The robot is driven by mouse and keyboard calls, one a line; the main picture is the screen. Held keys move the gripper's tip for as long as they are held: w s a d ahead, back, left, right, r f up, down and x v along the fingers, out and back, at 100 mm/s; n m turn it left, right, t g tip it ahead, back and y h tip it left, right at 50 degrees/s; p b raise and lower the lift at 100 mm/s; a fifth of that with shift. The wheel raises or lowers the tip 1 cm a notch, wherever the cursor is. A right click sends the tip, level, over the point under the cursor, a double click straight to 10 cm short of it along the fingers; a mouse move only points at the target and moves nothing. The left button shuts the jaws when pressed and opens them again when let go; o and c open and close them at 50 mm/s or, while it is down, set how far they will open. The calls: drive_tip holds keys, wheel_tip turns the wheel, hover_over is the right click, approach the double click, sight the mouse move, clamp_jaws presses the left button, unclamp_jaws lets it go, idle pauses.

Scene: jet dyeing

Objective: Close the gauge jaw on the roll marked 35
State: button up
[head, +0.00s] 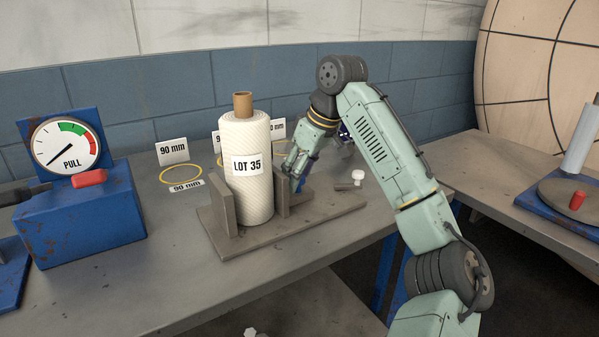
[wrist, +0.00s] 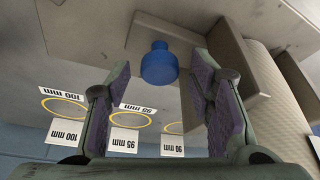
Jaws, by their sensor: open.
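The white patterned roll (head: 250,196) marked LOT 35 stands upright on the gauge's grey base (head: 225,243). A fixed-looking plate (head: 222,210) is at its left, and the jaw plate (head: 283,195) is at its right, close beside it. My gripper (head: 293,168) is just right of the roll, by the jaw plate. In the wrist view, my gripper is open with a blue knob (wrist: 159,65) between its fingertips, gaps showing on both sides. The roll (wrist: 275,95) and the jaw plate (wrist: 237,60) are at right there.
A white knob (head: 358,175) on a short bar is right of the base. A blue PULL gauge (head: 85,215) with a red handle stands at left. Another table (head: 500,175) is at right.

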drive_tip(key=shift+r, duration=0.1)
drive_tip(key=v, duration=1.1)
drive_tip(key=shift+s+d+r, duration=0.15)
drive_tip(key=shift+r, duration=0.2)
idle(0.4)
